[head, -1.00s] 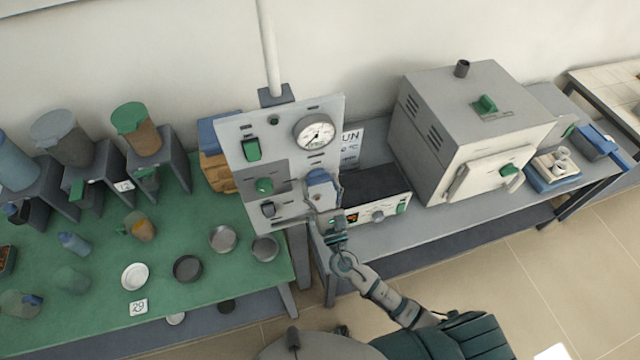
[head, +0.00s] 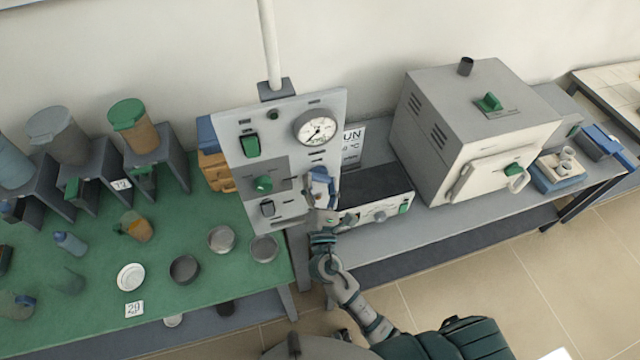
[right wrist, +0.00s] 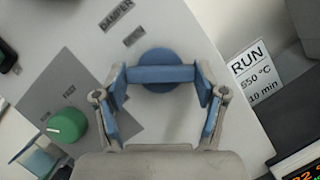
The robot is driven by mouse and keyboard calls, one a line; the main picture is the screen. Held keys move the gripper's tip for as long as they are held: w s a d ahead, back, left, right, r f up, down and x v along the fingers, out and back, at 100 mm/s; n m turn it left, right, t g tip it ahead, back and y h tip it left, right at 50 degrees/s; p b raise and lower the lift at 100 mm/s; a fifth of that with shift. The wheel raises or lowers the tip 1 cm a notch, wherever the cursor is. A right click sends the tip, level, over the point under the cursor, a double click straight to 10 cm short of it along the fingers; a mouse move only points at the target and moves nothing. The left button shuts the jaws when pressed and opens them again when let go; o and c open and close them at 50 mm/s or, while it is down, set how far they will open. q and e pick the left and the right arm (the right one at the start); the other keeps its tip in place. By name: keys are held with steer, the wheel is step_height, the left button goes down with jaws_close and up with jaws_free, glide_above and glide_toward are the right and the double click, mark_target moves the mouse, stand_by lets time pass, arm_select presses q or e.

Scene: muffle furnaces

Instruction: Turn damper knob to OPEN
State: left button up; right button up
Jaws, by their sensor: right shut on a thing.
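The damper knob (right wrist: 158,56) is a round blue dial with a raised blue bar, on the pale control panel (head: 224,122). In the right wrist view the bar lies nearly level, between my blue finger pads. A DAMPER label and a smaller label sit above it; I cannot read the smaller one. My right gripper (right wrist: 161,86) is shut on the knob's bar, one finger on each end. In the head view the right gripper (head: 321,192) reaches the panel's right side from below and mostly hides the knob. My left gripper is not in view.
A green knob (right wrist: 67,125) is left of the damper knob. A round gauge (head: 316,127) and a green switch (head: 250,145) are above on the panel. A RUN card (right wrist: 257,70) stands behind right. A large furnace (head: 480,135) is farther right; dishes cover the green table (head: 200,290).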

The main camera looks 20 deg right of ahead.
steer(key=m+g+h, duration=0.1)
steer(key=m, duration=0.2)
steer(key=shift+r+m, duration=0.15)
steer(key=shift+m, duration=0.25)
steer(key=m+g+h+p, duration=0.1)
steer(key=m, duration=0.2)
steer(key=shift+r, duration=0.1)
steer(key=m+g+p, duration=0.1)
steer(key=m, duration=0.3)
steer(key=shift+g+p, duration=0.4)
steer(key=shift+m+p, duration=0.3)
steer(key=shift+m, duration=0.2)
steer(key=shift+f+g, duration=0.2)
steer(key=shift+g, duration=0.2)
steer(key=o, duration=1.1)
steer(key=shift+o, duration=0.2)
